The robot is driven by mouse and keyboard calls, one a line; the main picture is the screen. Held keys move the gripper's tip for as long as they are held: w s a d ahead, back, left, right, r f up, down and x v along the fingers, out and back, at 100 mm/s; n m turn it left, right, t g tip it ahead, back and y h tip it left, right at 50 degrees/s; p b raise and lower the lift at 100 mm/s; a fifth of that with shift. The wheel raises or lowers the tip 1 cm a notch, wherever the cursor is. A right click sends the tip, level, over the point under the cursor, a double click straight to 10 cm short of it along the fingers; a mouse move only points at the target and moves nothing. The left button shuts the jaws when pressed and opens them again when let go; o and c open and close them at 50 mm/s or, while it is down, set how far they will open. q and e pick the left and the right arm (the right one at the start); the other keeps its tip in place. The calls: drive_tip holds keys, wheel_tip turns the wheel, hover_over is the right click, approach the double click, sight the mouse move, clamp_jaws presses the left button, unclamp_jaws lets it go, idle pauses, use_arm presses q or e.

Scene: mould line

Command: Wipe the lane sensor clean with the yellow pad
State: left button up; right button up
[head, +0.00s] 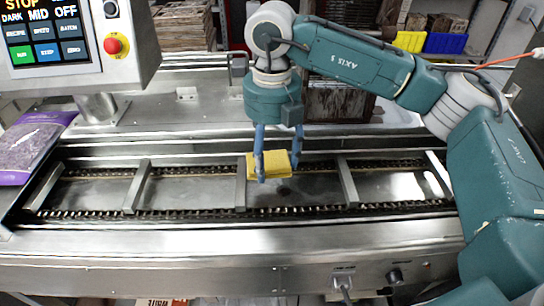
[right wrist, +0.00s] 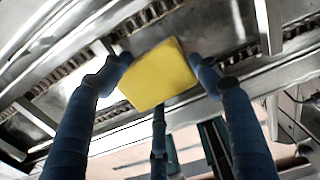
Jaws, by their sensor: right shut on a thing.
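The yellow pad (head: 269,164) is held between the blue fingers of my right gripper (head: 278,170), above the metal lane (head: 205,186) of the line. In the right wrist view the pad (right wrist: 158,74) sits between the fingertips of the gripper (right wrist: 163,72), slightly tilted. I cannot tell whether the pad touches the lane. A small dark spot (head: 284,190) shows on the lane just below and right of the pad; I cannot tell whether it is the lane sensor. No other part is clearly a sensor. My left gripper is out of view.
Metal crossbars (head: 137,187) divide the lane, with chains along both sides. A control panel with a red button (head: 113,45) stands at upper left. A purple bag (head: 28,146) lies at the left. A dark wooden crate (head: 338,104) stands behind the lane.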

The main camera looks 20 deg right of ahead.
drive_tip(key=b, duration=0.3)
hover_over(272, 192)
drive_tip(key=shift+f, duration=3)
drive_tip(key=shift+f+b, duration=0.9)
drive_tip(key=shift+f, duration=0.2)
drive_tip(key=shift+d, duration=0.1)
drive_tip(key=shift+s+d+r+b, duration=0.1)
drive_tip(key=shift+s+d+b, duration=0.15)
drive_tip(key=shift+d, duration=0.65)
drive_tip(key=shift+s+d+b, duration=0.25)
drive_tip(key=shift+d, duration=0.6)
drive_tip(key=shift+s+d+b, duration=0.25)
drive_tip(key=shift+d+b, duration=0.15)
drive_tip(key=shift+d, duration=0.4)
drive_tip(key=shift+s+d+b, duration=0.25)
drive_tip(key=shift+d+b, duration=0.05)
drive_tip(key=shift+d, duration=0.5)
drive_tip(key=shift+w+a+f, duration=0.15)
drive_tip(key=shift+w+a, duration=0.1)
drive_tip(key=shift+a, duration=0.65)
drive_tip(key=shift+w+a+f, duration=0.1)
drive_tip(key=shift+w+a, duration=0.1)
drive_tip(key=shift+a, duration=0.65)
drive_tip(key=shift+w+a, duration=0.25)
drive_tip(key=shift+a, duration=0.6)
drive_tip(key=shift+w+a, duration=0.2)
drive_tip(key=shift+a, duration=0.65)
drive_tip(key=shift+r, duration=0.1)
